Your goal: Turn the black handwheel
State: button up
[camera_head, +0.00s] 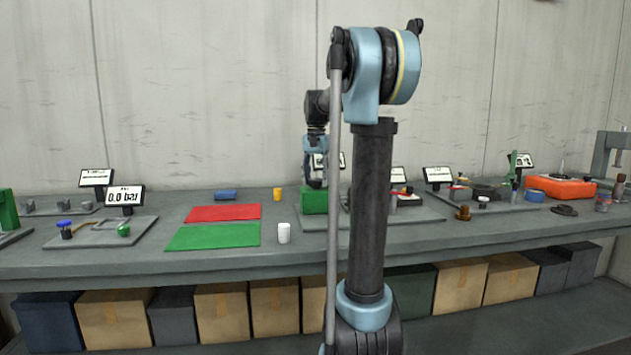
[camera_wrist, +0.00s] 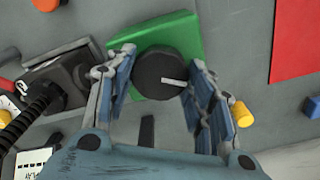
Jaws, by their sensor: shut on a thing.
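The black handwheel (camera_wrist: 156,76) is a round dark disc with a white mark on its right side. It sits on a green block (camera_wrist: 183,33) in the wrist view. My gripper (camera_wrist: 161,62) reaches over it from above, with one blue finger on each side, and is shut on it. In the head view my gripper (camera_head: 316,182) points down at the green block (camera_head: 314,202) on the bench.
A yellow cylinder (camera_head: 277,194) and a white cylinder (camera_head: 283,233) stand near the green block. A red mat (camera_head: 222,212) and a green mat (camera_head: 212,237) lie to its left. A dark device with a ribbed hose (camera_wrist: 38,100) lies close by in the wrist view.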

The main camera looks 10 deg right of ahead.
aim_at(316, 179)
jog(key=m, duration=0.5)
jog(key=shift+w+r+m, duration=0.1)
jog(key=shift+w+m, duration=0.05)
jog(key=shift+m, duration=0.15)
dwell(0.4)
jog(key=o, duration=1.1)
jog(key=shift+c, duration=0.2)
notch_tip(316, 179, up, 12)
